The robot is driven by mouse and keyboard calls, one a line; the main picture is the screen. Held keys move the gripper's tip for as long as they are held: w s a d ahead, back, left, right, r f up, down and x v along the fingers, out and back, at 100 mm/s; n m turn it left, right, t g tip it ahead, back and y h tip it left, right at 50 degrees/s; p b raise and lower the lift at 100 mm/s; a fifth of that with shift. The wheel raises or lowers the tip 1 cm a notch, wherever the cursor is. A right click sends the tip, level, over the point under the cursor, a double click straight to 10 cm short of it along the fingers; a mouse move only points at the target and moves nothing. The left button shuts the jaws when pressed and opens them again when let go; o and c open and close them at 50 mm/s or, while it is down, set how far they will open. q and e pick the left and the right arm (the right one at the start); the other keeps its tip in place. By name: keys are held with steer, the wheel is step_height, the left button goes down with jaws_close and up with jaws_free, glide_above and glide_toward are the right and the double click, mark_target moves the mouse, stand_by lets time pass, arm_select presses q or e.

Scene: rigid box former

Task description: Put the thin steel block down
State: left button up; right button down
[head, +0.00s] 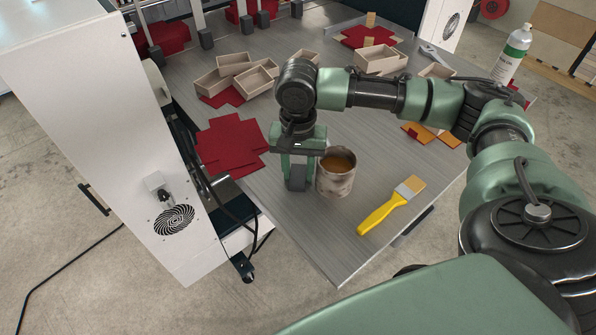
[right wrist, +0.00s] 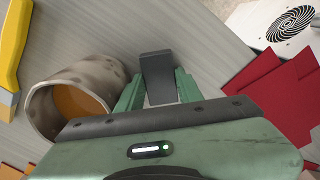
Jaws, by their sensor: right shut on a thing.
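The thin steel block (head: 297,172) is a dark grey upright piece between the fingers of my right gripper (head: 297,178), just left of the glue pot in the head view. In the right wrist view the block (right wrist: 157,75) shows between the green fingers of the gripper (right wrist: 158,88), which is shut on it. The block's lower end is at or just above the grey table (head: 330,235); I cannot tell whether it touches. My left gripper is not in view.
A stained pot (head: 337,175) of amber glue stands close beside the gripper. A yellow-handled brush (head: 391,205) lies to its right. Red card blanks (head: 228,146) lie to the left, and open boxes (head: 235,78) stand behind. The table's front corner is clear.

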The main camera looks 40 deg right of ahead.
mark_target(298, 175)
step_height(298, 175, up, 20)
steer(key=shift+p, duration=0.45)
